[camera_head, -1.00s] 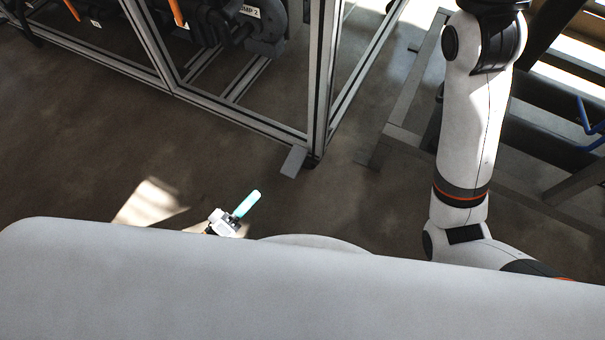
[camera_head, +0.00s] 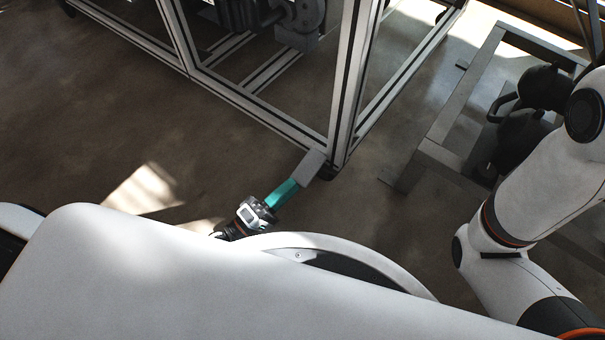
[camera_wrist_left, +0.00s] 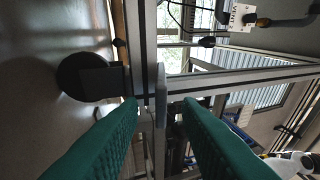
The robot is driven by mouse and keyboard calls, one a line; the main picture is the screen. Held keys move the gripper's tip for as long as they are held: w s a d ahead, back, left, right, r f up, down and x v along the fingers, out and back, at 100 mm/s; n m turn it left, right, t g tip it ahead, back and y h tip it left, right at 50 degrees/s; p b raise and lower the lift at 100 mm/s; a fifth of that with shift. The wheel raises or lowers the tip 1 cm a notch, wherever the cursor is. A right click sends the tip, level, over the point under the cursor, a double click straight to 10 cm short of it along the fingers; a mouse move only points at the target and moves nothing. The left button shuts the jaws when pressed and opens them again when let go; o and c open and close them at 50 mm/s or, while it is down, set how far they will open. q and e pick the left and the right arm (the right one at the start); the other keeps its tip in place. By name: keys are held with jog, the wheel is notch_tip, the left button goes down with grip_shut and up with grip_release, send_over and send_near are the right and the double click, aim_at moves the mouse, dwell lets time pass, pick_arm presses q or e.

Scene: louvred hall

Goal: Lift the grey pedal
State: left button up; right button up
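The grey pedal (camera_head: 312,163) is a flat plate at the foot of the aluminium frame's near corner post. In the left wrist view the pedal (camera_wrist_left: 161,92) shows nearly edge-on as a narrow grey strip. My left gripper (camera_head: 294,184) has teal fingers, whose tips are at the pedal's near end in the head view. In the left wrist view my left gripper (camera_wrist_left: 160,104) is open, with a finger on each side of the strip and a gap to each. Contact is not visible. My right gripper is out of view; only its white arm shows.
The aluminium frame (camera_head: 345,90) stands behind the pedal with machinery inside. A grey metal stand (camera_head: 440,125) with dark equipment is to the right. A black round foot (camera_wrist_left: 82,76) shows in the left wrist view. The floor to the left is clear, with a sunlit patch.

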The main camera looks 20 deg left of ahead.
aim_at(300, 177)
pick_arm(q)
jog(key=shift+x, duration=2.2)
grip_shut()
jog(key=shift+f, duration=0.1)
